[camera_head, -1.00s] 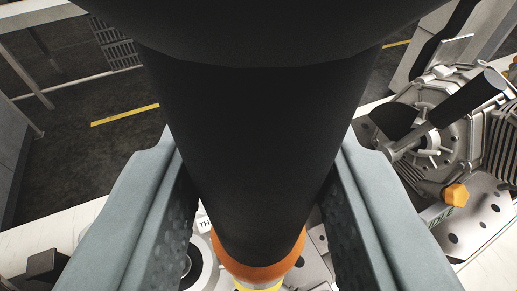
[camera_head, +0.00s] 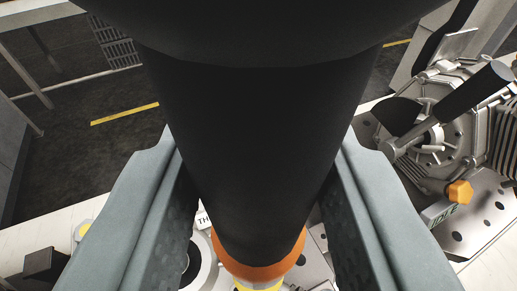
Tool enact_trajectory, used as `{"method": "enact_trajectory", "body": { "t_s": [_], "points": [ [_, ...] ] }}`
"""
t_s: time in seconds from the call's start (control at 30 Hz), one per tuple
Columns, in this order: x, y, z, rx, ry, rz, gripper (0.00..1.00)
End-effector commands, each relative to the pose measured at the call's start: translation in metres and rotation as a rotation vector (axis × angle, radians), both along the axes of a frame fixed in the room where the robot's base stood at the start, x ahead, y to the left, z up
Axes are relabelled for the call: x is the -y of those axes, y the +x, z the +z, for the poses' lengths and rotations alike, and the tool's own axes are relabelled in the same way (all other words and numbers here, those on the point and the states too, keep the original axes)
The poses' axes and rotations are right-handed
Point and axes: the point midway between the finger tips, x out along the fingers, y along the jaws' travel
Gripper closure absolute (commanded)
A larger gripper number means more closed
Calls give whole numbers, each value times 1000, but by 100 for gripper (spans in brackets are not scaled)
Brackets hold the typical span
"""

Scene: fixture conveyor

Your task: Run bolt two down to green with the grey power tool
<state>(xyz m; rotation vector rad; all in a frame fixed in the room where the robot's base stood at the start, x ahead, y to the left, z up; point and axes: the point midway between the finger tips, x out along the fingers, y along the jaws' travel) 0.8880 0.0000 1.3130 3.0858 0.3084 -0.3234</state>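My gripper (camera_head: 258,200) has its two grey-blue fingers on either side of a dark, nearly black power tool (camera_head: 250,150), and it is shut on the tool's body. The tool fills the middle of the view. An orange ring (camera_head: 262,270) goes round its lower end, with a yellow part (camera_head: 258,286) below it at the bottom edge. The tool hides what lies beneath. An orange-yellow hex head (camera_head: 459,192) shows at the right, apart from the tool, beside a small labelled block. I cannot tell which bolt is bolt two or whether any lamp is green.
A grey metal housing (camera_head: 450,135) with a black handle (camera_head: 475,92) stands at the right, by a holed metal plate (camera_head: 485,225). A dark block (camera_head: 45,265) and a pale disc with a yellow centre (camera_head: 82,230) are at lower left. Dark floor lies beyond.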

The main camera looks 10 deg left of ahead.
Motion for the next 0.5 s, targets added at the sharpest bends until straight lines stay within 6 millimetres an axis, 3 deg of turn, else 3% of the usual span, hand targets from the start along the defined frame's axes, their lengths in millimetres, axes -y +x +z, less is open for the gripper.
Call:
{"method": "enact_trajectory", "body": {
  "t_s": [0.5],
  "points": [
    [0,0,-6,0,2,0,100]
  ]
}}
